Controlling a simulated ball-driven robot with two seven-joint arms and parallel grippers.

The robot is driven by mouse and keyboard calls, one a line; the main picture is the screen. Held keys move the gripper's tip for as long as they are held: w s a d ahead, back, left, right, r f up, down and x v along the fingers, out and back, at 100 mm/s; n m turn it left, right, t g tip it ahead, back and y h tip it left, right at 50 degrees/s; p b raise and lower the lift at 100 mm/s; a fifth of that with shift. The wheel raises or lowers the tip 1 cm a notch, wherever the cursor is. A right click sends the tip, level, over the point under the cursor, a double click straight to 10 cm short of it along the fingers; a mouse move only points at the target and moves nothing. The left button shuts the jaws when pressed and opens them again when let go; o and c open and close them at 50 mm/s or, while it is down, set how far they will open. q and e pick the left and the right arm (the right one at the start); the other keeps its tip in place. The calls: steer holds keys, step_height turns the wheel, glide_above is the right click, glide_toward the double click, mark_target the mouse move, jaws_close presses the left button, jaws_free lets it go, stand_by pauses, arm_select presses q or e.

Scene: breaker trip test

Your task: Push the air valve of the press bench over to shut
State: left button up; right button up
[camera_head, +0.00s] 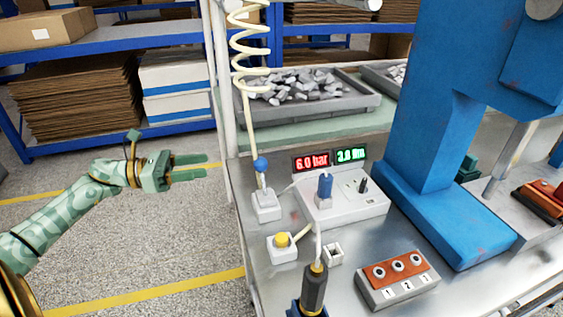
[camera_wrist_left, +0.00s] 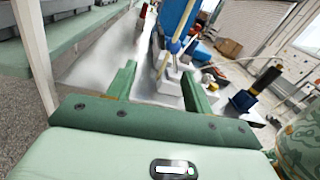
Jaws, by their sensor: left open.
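The air valve (camera_head: 265,204) is a small white block at the left edge of the metal bench. Its short lever stands roughly upright, with a blue ball knob (camera_head: 261,164) on top. A cream coiled hose (camera_head: 246,72) hangs down behind it. My left gripper (camera_head: 205,166) is open and empty, left of the valve and apart from it, over the floor beyond the bench edge. In the left wrist view the open fingers (camera_wrist_left: 158,82) point toward the bench, with the white valve block (camera_wrist_left: 168,84) beyond, between them. My right gripper is not in view.
Displays (camera_head: 311,163) reading 6.0 bar and a green value stand behind a white control box (camera_head: 343,208). A yellow button box (camera_head: 283,248), a black-handled tool (camera_head: 314,287) and a numbered block (camera_head: 397,280) are nearer. The blue press (camera_head: 425,130) stands right.

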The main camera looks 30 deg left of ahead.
mark_target(263, 178)
arm_select(q)
steer(key=w+d+m, duration=0.1)
steer(key=w+d, duration=0.2)
steer(key=d, duration=0.1)
steer(key=w+d+m+b, duration=0.1)
steer(key=w+d, duration=0.2)
steer(key=d, duration=0.2)
steer(key=w+d+m+g+h+b, duration=0.1)
steer(key=w+d, duration=0.2)
steer(key=d, duration=0.1)
steer(key=shift+w+d, duration=0.2)
steer(key=shift+d, duration=0.15)
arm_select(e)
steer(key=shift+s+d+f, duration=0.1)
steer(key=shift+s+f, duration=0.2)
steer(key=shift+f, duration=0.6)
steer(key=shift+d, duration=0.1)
arm_select(q)
jaws_close()
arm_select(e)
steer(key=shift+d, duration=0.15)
